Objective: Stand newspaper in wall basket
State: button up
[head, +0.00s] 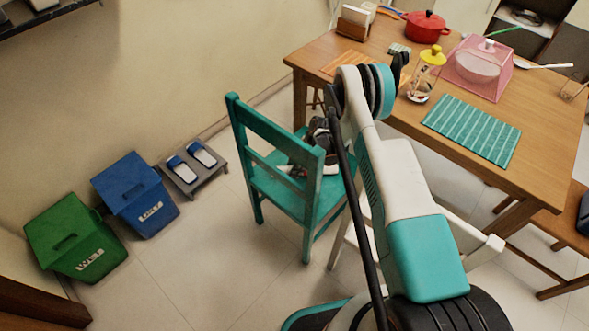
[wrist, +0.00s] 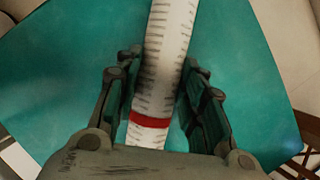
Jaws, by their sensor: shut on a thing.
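A rolled newspaper (wrist: 170,35), white with dark print lines and a red band, runs lengthwise between the fingers of my gripper (wrist: 160,68) in the wrist view. My gripper is shut on it, with one finger along each side. The roll lies over the teal chair seat (wrist: 60,70); I cannot tell whether it touches the seat. In the head view my gripper (head: 318,140) is low over the chair, partly hidden by the chair's backrest and my arm. I cannot make out a wall basket in either view.
The teal chair's backrest (head: 270,145) stands between my gripper and the left wall. A wooden table (head: 480,160) with a red pot (head: 426,27), jar and pink cover is at right. Blue (head: 135,195) and green bins (head: 75,238) stand left.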

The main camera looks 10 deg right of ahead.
jog(key=o, duration=1.1)
jog(key=shift+o, duration=0.2)
jog(key=shift+r, duration=0.1)
